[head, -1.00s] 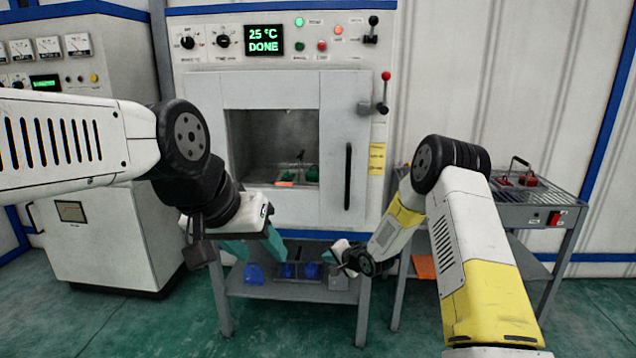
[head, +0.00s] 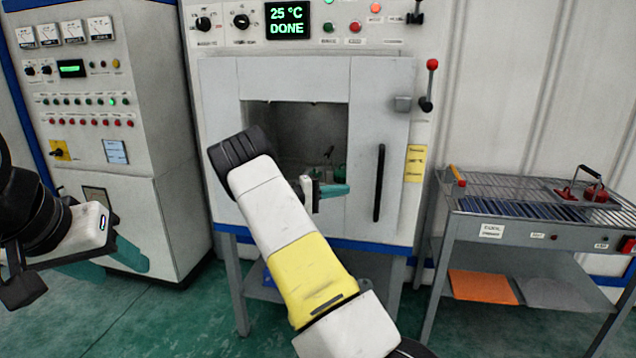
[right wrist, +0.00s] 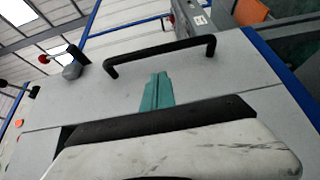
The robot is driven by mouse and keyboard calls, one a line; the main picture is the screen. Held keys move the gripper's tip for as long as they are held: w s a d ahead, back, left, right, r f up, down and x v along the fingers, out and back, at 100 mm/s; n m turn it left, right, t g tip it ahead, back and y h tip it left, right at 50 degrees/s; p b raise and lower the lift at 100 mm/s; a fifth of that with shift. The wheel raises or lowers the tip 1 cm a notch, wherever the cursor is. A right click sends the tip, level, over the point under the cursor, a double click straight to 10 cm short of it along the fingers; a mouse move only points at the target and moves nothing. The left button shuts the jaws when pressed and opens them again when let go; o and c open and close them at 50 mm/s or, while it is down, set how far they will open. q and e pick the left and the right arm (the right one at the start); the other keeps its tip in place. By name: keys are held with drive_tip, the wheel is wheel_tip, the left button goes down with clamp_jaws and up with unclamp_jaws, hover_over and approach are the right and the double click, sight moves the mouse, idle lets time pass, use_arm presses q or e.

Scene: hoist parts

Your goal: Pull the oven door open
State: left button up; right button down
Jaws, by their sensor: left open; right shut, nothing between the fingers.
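The oven door (head: 225,155) is a grey panel with a window, and it looks closed. Its black vertical handle (head: 379,183) is on the right side of the door. A grey latch block (head: 403,103) sits above the handle. My right gripper (head: 334,190) has its teal fingers together in front of the door, left of the handle and apart from it. In the right wrist view the fingertips (right wrist: 157,92) point toward the handle (right wrist: 160,52), with a gap between. My left gripper (head: 108,262) is open and empty at the lower left, away from the door.
The oven display (head: 287,20) reads 25 °C DONE. A red-knobbed lever (head: 429,85) is right of the door. A wire-topped table (head: 520,222) with red parts (head: 590,191) stands at the right. A control cabinet (head: 90,140) stands at the left.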

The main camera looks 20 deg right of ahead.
sight(370, 185)
drive_tip(key=d, duration=1)
drive_tip(key=shift+s+r, duration=0.1)
drive_tip(key=shift+r, duration=0.05)
drive_tip(key=shift+s+a, duration=0.1)
